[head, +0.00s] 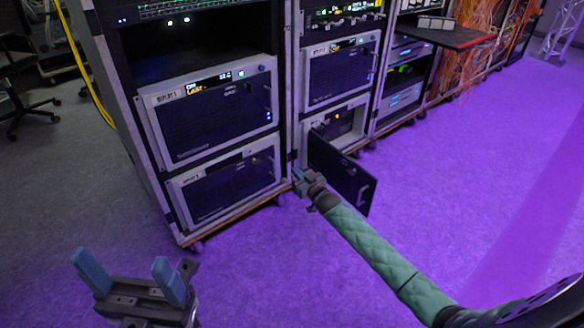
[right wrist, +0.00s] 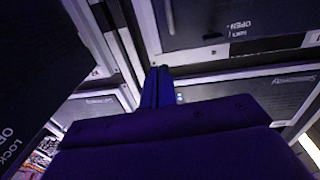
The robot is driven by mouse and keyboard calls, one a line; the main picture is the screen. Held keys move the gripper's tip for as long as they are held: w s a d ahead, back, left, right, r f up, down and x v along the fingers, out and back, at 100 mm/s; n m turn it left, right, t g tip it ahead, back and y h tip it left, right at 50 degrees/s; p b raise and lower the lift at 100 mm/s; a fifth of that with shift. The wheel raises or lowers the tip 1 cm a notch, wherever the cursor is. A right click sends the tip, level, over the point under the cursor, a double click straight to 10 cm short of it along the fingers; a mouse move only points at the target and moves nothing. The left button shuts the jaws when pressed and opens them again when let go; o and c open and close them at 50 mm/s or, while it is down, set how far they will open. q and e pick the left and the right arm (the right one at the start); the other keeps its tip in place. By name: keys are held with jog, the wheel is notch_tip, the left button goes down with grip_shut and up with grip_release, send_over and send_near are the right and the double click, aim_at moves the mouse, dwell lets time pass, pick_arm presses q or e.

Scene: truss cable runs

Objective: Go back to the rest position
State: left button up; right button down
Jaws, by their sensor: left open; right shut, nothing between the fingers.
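My left gripper (head: 128,275) is at the bottom left of the head view, low over the floor. Its two blue fingers stand well apart with nothing between them. My right gripper (head: 299,177) is at the end of the green-sleeved arm, close to the front of the racks and beside an open dark door panel (head: 343,172). In the right wrist view its blue fingers (right wrist: 157,88) are together and hold nothing. I cannot tell whether the right gripper touches the door or the rack.
Rack units with lit displays (head: 210,105) fill the left and middle of the head view. The open door juts out from a lower unit (head: 340,125). Orange cables (head: 485,50) hang at the back right. The purple-lit floor (head: 460,180) is clear. A chair (head: 18,95) stands far left.

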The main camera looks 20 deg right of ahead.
jog(key=shift+s+d, duration=0.1)
jog(key=shift+s, duration=0.2)
